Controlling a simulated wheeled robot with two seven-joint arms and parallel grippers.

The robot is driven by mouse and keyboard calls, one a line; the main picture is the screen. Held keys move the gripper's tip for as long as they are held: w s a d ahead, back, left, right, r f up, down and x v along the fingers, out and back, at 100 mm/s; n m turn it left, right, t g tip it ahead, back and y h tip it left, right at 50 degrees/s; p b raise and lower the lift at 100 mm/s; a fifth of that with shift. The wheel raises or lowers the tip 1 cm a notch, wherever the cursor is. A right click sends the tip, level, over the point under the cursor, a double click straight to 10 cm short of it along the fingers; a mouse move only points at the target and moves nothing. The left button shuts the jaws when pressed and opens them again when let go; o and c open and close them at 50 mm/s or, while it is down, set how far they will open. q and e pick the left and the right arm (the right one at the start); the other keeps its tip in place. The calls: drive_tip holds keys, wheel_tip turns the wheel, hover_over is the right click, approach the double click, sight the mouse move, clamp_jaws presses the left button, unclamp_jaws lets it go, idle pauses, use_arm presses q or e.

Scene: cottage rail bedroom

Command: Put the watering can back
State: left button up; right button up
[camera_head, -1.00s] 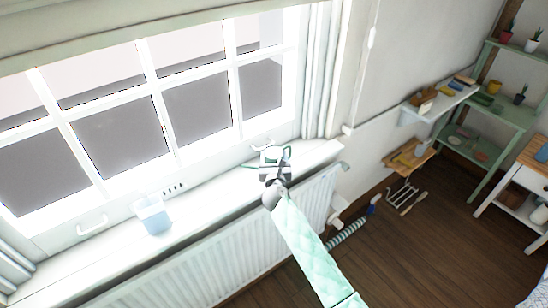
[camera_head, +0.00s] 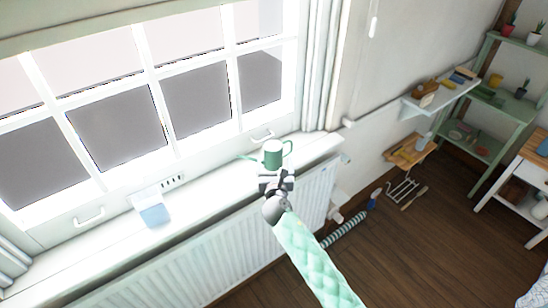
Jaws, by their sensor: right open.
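The watering can (camera_head: 272,155) is green with a pale upper part. It stands upright on the white windowsill (camera_head: 212,184) below the window, near the sill's right end. Its handle shows on the right and its thin spout points left. My right gripper (camera_head: 275,178) is open just in front of the can, on the room side, and looks clear of it. The gripper hides the sill's front edge there. My left gripper does not show.
A clear container with blue in it (camera_head: 152,208) stands farther left on the sill. A white radiator (camera_head: 217,246) is below the sill. A wall shelf (camera_head: 440,98) and a green rack (camera_head: 484,147) with small pots are at the right. The sill between container and can is clear.

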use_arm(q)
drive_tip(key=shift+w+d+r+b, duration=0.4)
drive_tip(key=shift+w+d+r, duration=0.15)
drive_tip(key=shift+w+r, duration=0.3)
use_arm(e)
drive_tip(key=shift+s+d, duration=0.1)
drive_tip(key=shift+s, duration=2.1)
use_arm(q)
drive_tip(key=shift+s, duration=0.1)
